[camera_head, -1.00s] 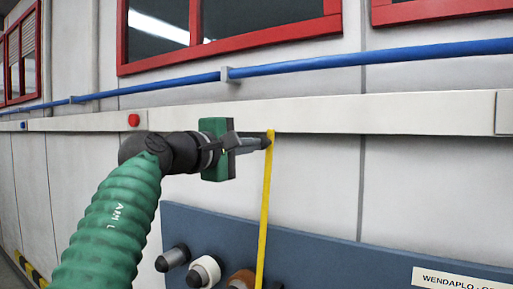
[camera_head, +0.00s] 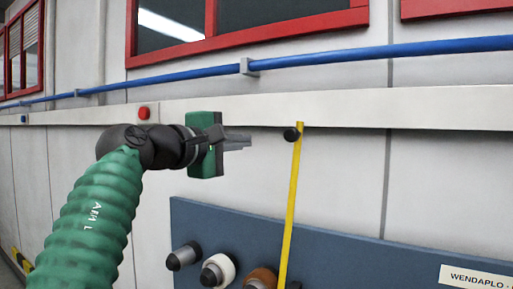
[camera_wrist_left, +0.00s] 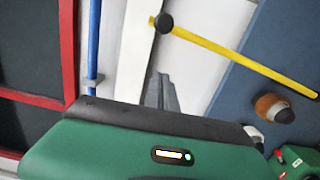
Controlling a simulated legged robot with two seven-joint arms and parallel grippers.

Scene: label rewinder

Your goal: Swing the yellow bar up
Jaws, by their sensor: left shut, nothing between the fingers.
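The yellow bar (camera_head: 291,208) stands nearly upright in the head view, leaning slightly, with a black knob (camera_head: 291,134) at its top end. Its lower end runs out of the picture. In the left wrist view the yellow bar (camera_wrist_left: 245,61) and its black knob (camera_wrist_left: 164,22) show whole at the knob end. My left gripper (camera_head: 248,142) is shut and empty, to the left of the knob with a clear gap between them. Its fingers also show in the left wrist view (camera_wrist_left: 160,82), apart from the bar. My right gripper is not in view.
A blue panel (camera_head: 350,255) carries several rollers, including a white one (camera_head: 218,270) and a brown one (camera_head: 262,278). A white rail (camera_head: 400,109), a blue pipe (camera_head: 330,60) and red-framed windows (camera_head: 250,42) lie behind. A red button (camera_head: 144,112) sits on the rail.

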